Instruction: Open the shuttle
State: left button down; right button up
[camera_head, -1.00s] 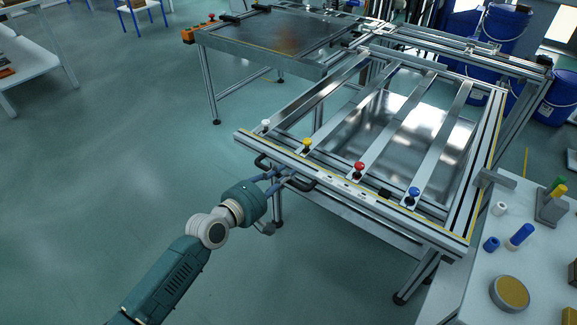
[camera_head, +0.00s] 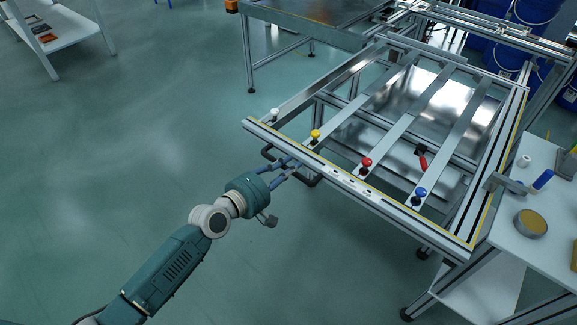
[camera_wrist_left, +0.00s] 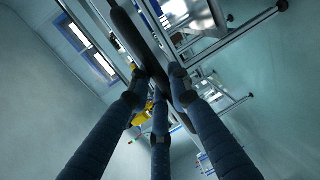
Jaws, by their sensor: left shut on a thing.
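In the left wrist view, the three fingers (camera_wrist_left: 160,85) close around the dark handle bar (camera_wrist_left: 130,32). The fingertips partly hide the grip. My right gripper is out of view.
A red-handled clamp (camera_head: 422,159) shows between the slats near the blue knob. A white side table (camera_head: 510,240) with a yellow-topped disc (camera_head: 530,223) stands close to the right. Another table (camera_head: 310,12) stands behind.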

pick_arm(q)
jog(key=shift+s+d+f, duration=0.1)
jog(key=shift+s+f, duration=0.05)
jog(key=shift+f, duration=0.05)
jog(key=c, duration=1.7)
grip_release()
jog(key=shift+o, duration=0.3)
jog(key=shift+r, duration=0.1)
jog(key=v, duration=1.2)
